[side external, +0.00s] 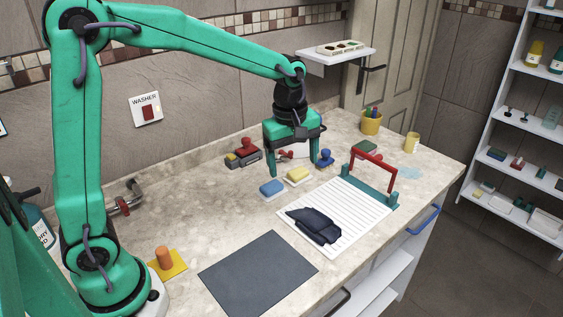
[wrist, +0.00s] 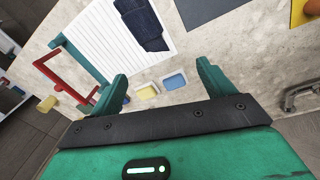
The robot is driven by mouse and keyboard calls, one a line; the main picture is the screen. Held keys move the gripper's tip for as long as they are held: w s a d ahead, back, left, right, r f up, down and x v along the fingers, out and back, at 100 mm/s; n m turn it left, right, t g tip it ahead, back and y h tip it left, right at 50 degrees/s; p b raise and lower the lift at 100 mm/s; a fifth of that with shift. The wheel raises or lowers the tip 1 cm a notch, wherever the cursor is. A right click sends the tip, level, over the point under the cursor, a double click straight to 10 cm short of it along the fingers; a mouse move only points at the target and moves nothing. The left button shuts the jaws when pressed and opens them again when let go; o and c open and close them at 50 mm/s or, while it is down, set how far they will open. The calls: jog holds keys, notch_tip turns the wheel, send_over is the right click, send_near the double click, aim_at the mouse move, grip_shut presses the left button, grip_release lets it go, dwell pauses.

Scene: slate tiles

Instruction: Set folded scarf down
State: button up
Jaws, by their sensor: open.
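The folded scarf (side external: 314,226) is dark navy and lies flat on a white ribbed board (side external: 352,215). In the wrist view the scarf (wrist: 143,22) shows near the top, on the white board (wrist: 92,32). My gripper (side external: 295,165) is above the counter, behind and to the left of the board, apart from the scarf. Its two green fingers (wrist: 162,80) are spread wide with nothing held between them. A red handle on a teal base (side external: 372,180) stands at the board's far right end.
A blue sponge (side external: 271,188) and a yellow sponge (side external: 298,175) lie near my fingers. Red and blue stamp-like items (side external: 325,158) stand behind. A dark grey mat (side external: 258,273) lies bare at the front. An orange peg (side external: 165,257) stands on a yellow square.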

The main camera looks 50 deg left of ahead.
jog(key=s+a+r+m+t, duration=0.1)
jog(key=s+r+m+t, duration=0.1)
jog(key=s+m, duration=0.5)
jog(key=s+a+r+m+t, duration=0.2)
jog(key=s+r+m, duration=0.2)
jog(key=s+m, duration=0.3)
jog(key=shift+s+a+m+t, duration=0.3)
jog(key=shift+s+m, duration=0.1)
jog(key=shift+s, duration=2.5)
